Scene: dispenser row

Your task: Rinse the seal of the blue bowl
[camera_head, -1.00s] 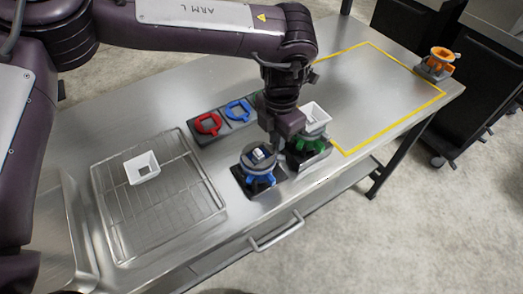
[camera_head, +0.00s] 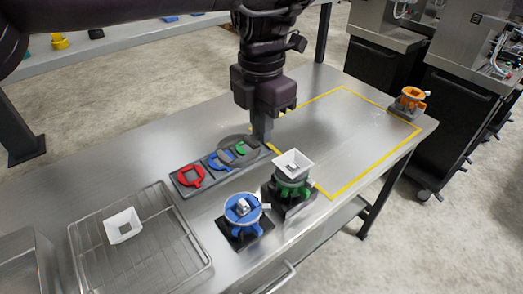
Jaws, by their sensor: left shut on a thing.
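The blue bowl unit (camera_head: 243,209) stands on a dark base near the front edge, its top uncovered and a small grey block showing in the middle. My left gripper (camera_head: 262,134) is shut on a round grey lid-like disc (camera_head: 232,154) above the dark strip at the table's middle. A blue ring (camera_head: 220,160), perhaps the seal, lies on that strip beside a red ring (camera_head: 190,175). A green ring (camera_head: 242,148) shows at the disc; whether it lies on the disc or the strip I cannot tell. My right gripper is out of view.
A green unit with a white square hopper (camera_head: 292,165) stands right of the blue one. A wire rack (camera_head: 150,250) with a white square cup (camera_head: 122,225) is at left. An orange unit (camera_head: 410,100) stands at the far right corner. The yellow-outlined area (camera_head: 345,140) is empty.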

